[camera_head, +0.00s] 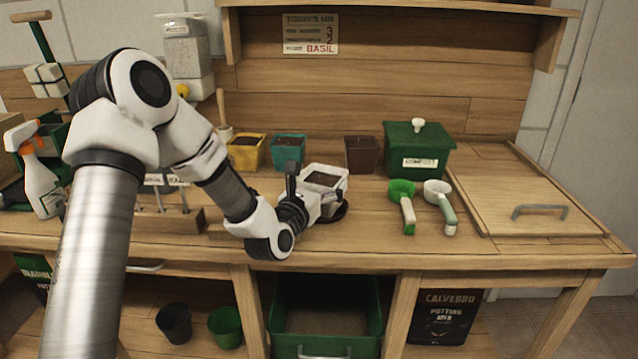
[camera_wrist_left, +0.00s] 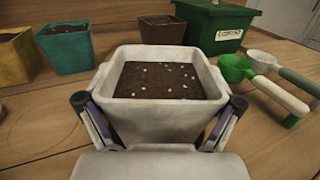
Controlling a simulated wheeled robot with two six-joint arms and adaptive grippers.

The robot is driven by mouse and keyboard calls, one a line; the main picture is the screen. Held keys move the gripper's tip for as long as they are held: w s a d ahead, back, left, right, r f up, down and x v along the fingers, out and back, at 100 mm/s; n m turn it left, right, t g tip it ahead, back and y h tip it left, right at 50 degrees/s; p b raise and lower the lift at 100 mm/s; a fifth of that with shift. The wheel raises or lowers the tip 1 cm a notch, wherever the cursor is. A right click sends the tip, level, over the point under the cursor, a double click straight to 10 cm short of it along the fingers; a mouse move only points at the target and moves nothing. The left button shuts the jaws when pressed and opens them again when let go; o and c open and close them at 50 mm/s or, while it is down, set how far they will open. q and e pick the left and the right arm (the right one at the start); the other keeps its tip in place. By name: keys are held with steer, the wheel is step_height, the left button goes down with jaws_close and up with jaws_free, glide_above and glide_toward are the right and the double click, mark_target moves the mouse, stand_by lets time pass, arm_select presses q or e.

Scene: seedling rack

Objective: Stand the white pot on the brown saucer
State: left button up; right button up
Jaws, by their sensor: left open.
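The white pot (camera_head: 325,172), filled with dark soil, is upright at the middle of the bench. It also shows large in the left wrist view (camera_wrist_left: 162,122), with white specks on its soil. A dark brown saucer (camera_head: 341,211) shows at the pot's lower right in the head view; the rest of it is hidden by the pot and gripper. The pot appears to stand on it, but the contact is hidden. My left gripper (camera_head: 314,196) is open, with one finger on each side of the pot. My right gripper is not in view.
Yellow (camera_head: 246,153), teal (camera_head: 289,150) and brown (camera_head: 361,154) pots stand behind. A green compost bin (camera_head: 418,155) is at the back right. Green (camera_head: 403,198) and white (camera_head: 440,200) scoops lie to the right. The front bench strip is clear.

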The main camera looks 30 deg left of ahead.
arm_select(q)
steer(key=o, duration=1.2)
steer(key=shift+s+d+r, duration=0.1)
steer(key=shift+s+r, duration=0.1)
steer(key=shift+r, duration=0.05)
steer(key=shift+o, duration=0.2)
steer(key=shift+f, duration=0.1)
steer(key=shift+w, duration=0.15)
steer(key=s, duration=0.5)
steer(key=s+d, duration=0.1)
steer(key=s, duration=0.1)
steer(key=shift+s+f, duration=0.15)
steer(key=shift+s, duration=0.15)
